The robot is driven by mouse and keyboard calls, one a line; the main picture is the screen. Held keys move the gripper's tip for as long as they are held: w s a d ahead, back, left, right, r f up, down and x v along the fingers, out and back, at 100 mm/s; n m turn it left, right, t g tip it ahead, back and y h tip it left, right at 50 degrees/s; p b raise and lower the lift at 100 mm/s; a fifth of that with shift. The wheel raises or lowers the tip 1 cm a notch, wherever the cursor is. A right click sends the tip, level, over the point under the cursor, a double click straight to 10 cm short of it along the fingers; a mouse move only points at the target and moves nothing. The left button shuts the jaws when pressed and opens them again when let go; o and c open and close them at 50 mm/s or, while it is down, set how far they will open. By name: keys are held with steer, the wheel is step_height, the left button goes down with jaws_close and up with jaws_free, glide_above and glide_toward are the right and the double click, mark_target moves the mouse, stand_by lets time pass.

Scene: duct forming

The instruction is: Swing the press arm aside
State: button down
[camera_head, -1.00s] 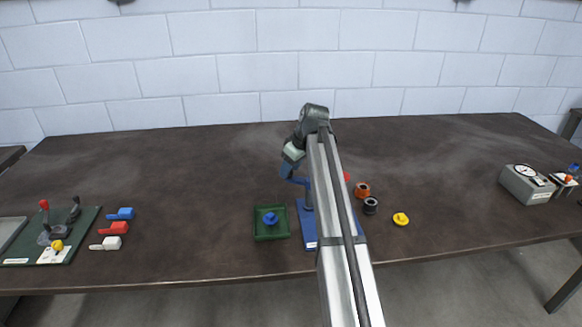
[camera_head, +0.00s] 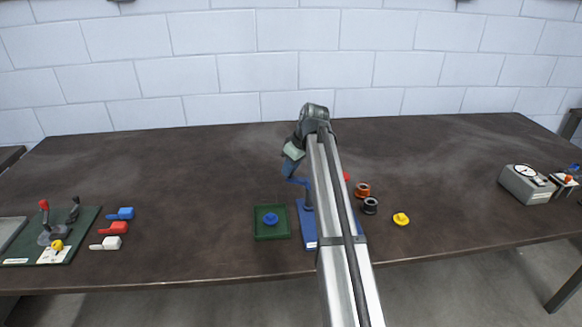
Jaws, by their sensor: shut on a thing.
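A press with a blue base (camera_head: 308,234) stands near the middle of the table, partly hidden behind my arm. Its blue press arm (camera_head: 297,181) reaches out to the left from the blue post, above and behind the base. My gripper (camera_head: 291,172) points down at the left end of the press arm and is shut on it. The fingertips are small and hard to make out. My arm hides the right part of the press.
A green tray (camera_head: 257,227) holding a blue knobbed piece (camera_head: 270,219) sits left of the base. Orange (camera_head: 363,190) and black (camera_head: 370,206) spools and a yellow piece (camera_head: 401,219) lie to the right. A lever board (camera_head: 83,237) is far left, a gauge box (camera_head: 526,184) far right. The back table is clear.

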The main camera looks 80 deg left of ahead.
steer(key=shift+a, duration=0.1)
steer(key=w+a+m+t, duration=0.3)
steer(key=w+m+t, duration=0.3)
steer(key=m, duration=1.1)
steer(key=shift+w+m, duration=0.4)
steer(key=shift+w, duration=0.7)
steer(key=c, duration=0.9)
jaws_free()
steer(key=shift+c, duration=0.2)
steer(key=shift+r, duration=0.1)
steer(key=v, duration=1.3)
steer(key=shift+s+r, duration=0.25)
steer(key=shift+s, duration=0.05)
